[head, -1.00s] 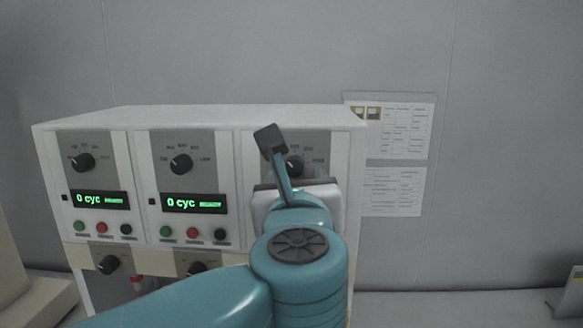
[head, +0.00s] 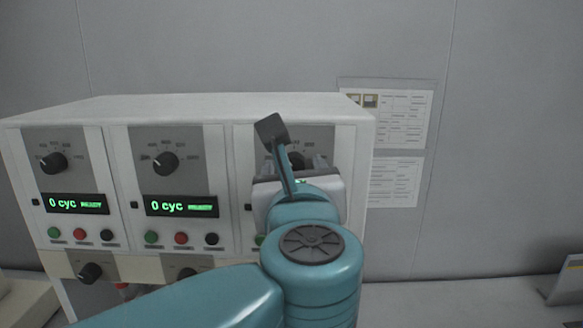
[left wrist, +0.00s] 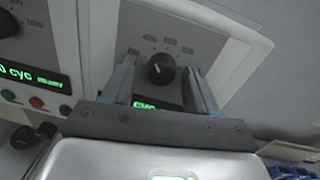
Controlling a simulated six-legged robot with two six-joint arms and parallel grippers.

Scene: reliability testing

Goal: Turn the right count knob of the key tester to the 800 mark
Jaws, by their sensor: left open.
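The key tester (head: 215,106) is a white cabinet with three dial panels side by side. Its right count knob (head: 297,158) is black and mostly hidden by my left arm in the head view. In the left wrist view, this knob (left wrist: 160,69) shows clearly, with a white pointer line tilted to the upper left; the scale marks are too blurred to read. My left gripper (head: 294,168) is open in front of the right panel. In the left wrist view, its fingers (left wrist: 162,80) stand on either side of the knob, with visible gaps; it does not appear gripped.
The left knob (head: 54,162) and middle knob (head: 165,163) sit above displays reading 0 cyc. Buttons and lower knobs (head: 90,273) lie beneath. Papers (head: 393,118) hang on the wall to the right. The grey surface at the right is mostly clear.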

